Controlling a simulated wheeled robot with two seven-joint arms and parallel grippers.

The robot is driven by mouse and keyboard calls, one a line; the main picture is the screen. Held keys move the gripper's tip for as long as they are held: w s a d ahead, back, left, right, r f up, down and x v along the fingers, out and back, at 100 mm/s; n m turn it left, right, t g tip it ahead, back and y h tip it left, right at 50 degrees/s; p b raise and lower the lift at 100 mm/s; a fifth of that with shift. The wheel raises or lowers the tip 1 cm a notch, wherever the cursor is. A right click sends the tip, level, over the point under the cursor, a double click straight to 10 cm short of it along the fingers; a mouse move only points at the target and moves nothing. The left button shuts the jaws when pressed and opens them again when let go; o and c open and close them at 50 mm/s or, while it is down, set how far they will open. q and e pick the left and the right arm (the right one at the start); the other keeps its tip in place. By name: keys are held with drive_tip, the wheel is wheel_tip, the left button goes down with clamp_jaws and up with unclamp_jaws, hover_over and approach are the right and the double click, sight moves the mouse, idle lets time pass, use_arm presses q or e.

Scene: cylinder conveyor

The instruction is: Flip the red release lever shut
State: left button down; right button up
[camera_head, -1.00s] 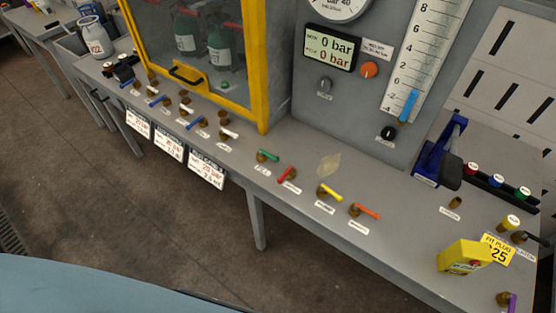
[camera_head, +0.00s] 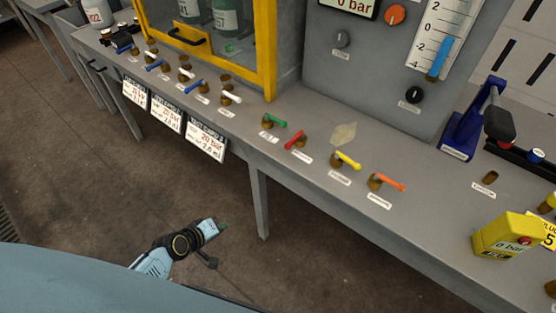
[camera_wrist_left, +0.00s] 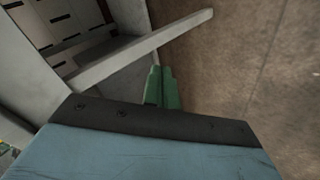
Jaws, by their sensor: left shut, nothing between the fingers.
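The red lever (camera_head: 296,141) is a small handle on a brass valve on the grey bench top, between the green lever (camera_head: 276,121) and the yellow lever (camera_head: 350,160). It slants up to the right; its label is too small to read. My left gripper (camera_head: 222,225) is low over the floor in front of the bench, left of the bench leg and well apart from the red lever. Its green fingers (camera_wrist_left: 165,88) are shut and empty in the left wrist view. The red lever does not show in that view. My right gripper is in neither view.
An orange lever (camera_head: 390,183) stands right of the yellow one. Several blue and white levers line the bench's left part. A yellow box (camera_head: 503,236) and a blue clamp-like device (camera_head: 466,130) are at the right. The bench front edge lies between gripper and levers.

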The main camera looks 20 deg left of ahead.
use_arm(q)
drive_tip(key=w+r+n+t+h+b, duration=0.2)
drive_tip(key=w+r+t+b, duration=0.15)
drive_tip(key=w+r, duration=0.35)
drive_tip(key=n+t+h+b, duration=0.2)
drive_tip(key=t+h+b, duration=0.1)
drive_tip(key=h+b, duration=0.35)
approach(268, 144)
wheel_tip(268, 144, up, 3)
drive_tip(key=shift+s+y+b, duration=0.35)
drive_tip(key=shift+s, duration=0.05)
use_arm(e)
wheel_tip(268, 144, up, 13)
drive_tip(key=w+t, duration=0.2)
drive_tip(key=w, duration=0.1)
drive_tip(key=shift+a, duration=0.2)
use_arm(q)
drive_tip(key=shift+w, duration=0.1)
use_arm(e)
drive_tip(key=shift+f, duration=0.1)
